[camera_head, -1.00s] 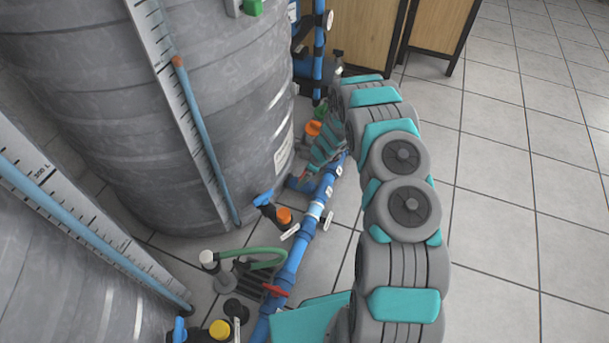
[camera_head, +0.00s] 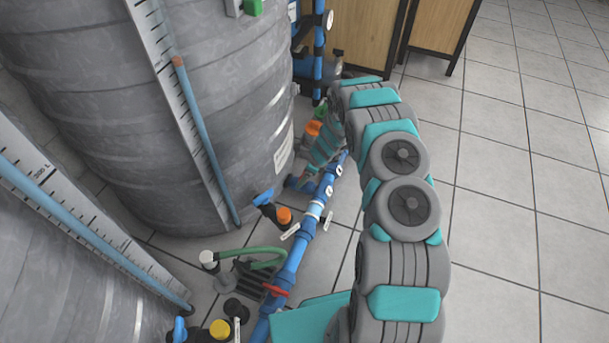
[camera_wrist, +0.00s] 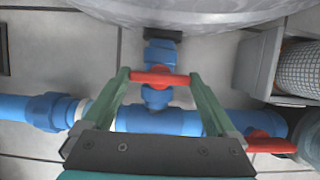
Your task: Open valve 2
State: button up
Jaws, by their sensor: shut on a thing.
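In the wrist view a red valve handle (camera_wrist: 160,79) sits across a short blue branch pipe (camera_wrist: 159,54) that leaves the main blue pipe (camera_wrist: 160,122). The green fingers of my gripper (camera_wrist: 159,80) are on the handle's two ends, left and right, and grip it. The handle lies crosswise to the branch. No valve number is readable.
A second red handle (camera_wrist: 270,145) is close to the right finger. The grey tank (camera_head: 210,110) stands right behind the branch. An orange-capped valve (camera_head: 284,215) and a red handle (camera_head: 273,290) lie nearer along the pipe. Open tiled floor (camera_head: 530,200) is to the right.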

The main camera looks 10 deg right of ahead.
jog(key=shift+n, duration=0.3)
jog(key=shift+w+n+g, duration=0.2)
jog(key=shift+n+g, duration=0.3)
jog(key=shift+n, duration=0.4)
jog(key=shift+f+n+g, duration=0.1)
jog(key=shift+n+g, duration=0.2)
jog(key=shift+n, duration=0.6)
jog(key=n+g+b, duration=0.2)
jog(key=n, duration=0.3)
jog(key=shift+w, duration=0.15)
jog(key=n+g+b, duration=0.1)
jog(key=n, duration=0.3)
jog(key=shift+f+b, duration=0.1)
jog(key=shift+b, duration=0.25)
jog(key=shift+a+n+g+h+b, duration=0.1)
jog(key=shift+n+g+h+b, duration=0.3)
jog(key=shift+n, duration=0.75)
jog(key=shift+n+g+h+b, duration=0.2)
jog(key=shift+n+g+b, duration=0.25)
jog(key=shift+n, duration=0.7)
